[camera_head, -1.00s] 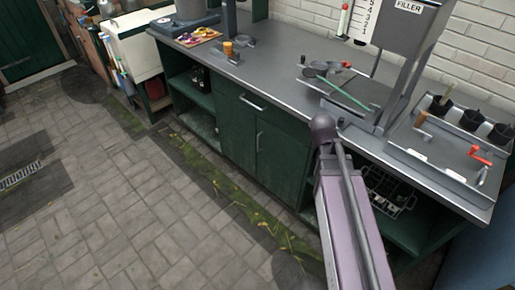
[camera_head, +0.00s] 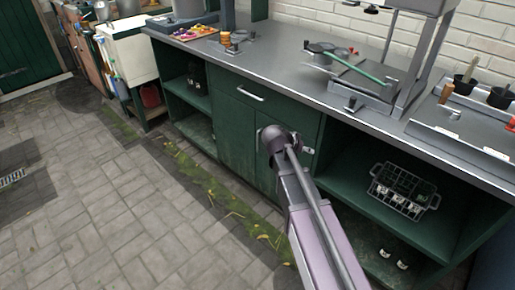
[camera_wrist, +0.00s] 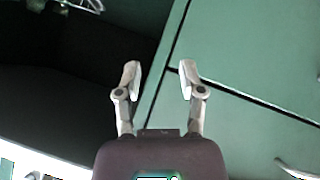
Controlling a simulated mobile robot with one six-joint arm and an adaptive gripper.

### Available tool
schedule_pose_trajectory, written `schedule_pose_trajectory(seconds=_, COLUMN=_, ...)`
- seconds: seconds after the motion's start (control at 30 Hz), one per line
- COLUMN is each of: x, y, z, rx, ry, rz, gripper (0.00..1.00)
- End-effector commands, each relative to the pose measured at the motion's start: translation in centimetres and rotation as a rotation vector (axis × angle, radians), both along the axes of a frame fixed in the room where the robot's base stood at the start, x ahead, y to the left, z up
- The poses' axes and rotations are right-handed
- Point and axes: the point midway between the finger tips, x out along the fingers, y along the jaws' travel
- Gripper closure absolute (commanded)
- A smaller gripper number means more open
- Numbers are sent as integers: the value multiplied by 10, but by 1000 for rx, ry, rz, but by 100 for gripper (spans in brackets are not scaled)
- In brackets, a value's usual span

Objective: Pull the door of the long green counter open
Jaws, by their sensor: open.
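The long green counter (camera_head: 320,80) has a grey top and crosses the head view. Its green door front (camera_head: 236,135) is below a drawer with a bar handle (camera_head: 250,93). The door panel (camera_wrist: 240,50) fills the upper right, with a small bit of a handle (camera_wrist: 318,78) at the frame edge. Contact with the panel cannot be told.
An open shelf bay right of the door holds a wire basket (camera_head: 402,190) with pots. Another open bay (camera_head: 190,90) is at the left. The paved floor (camera_head: 110,200) in front is free.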

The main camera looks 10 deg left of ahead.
Motion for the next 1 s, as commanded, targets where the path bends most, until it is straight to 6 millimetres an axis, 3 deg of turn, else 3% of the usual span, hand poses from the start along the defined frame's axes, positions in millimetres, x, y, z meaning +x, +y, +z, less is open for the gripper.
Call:
schedule_pose_trajectory(seconds=0.03, x=8, y=9, z=-17, rx=-11, ry=-29, rz=3, gripper=49)
schedule_pose_trajectory(seconds=0.57, x=63, y=92, z=-75, rx=-90, ry=-371, rz=40, gripper=49)
schedule_pose_trajectory(seconds=1.0, x=92, y=182, z=-120, rx=-95, ry=-654, rz=131, gripper=49)
